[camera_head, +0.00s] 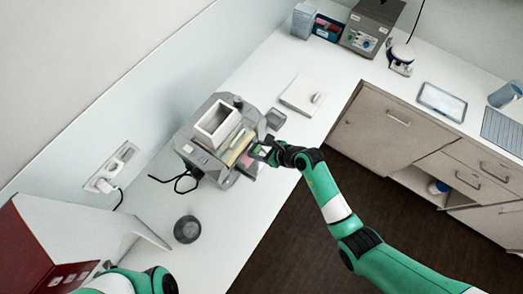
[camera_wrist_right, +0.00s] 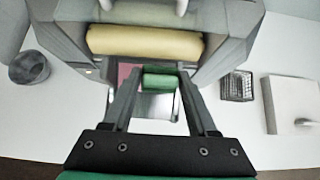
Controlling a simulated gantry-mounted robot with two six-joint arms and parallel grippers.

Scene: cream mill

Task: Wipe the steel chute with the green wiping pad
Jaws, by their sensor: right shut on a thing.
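The green wiping pad (camera_wrist_right: 159,82) shows in the right wrist view between the fingertips of my right gripper (camera_wrist_right: 158,88). The gripper is shut on it, just in front of the mill. The steel chute (camera_wrist_right: 157,108) shows as a pale metal surface between and below the fingers, partly hidden by them. I cannot tell whether the pad touches it. In the head view my right gripper (camera_head: 262,152) is at the right front side of the mill (camera_head: 202,130); the pad is not clearly seen there. My left arm enters at the bottom, with its gripper out of view.
A yellow roller (camera_wrist_right: 145,42) lies just above the pad. A pink patch (camera_wrist_right: 128,76) is beside it. A dark round container (camera_head: 187,229) and a wire basket (camera_wrist_right: 237,86) flank the mill. A white board (camera_head: 303,95) lies behind.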

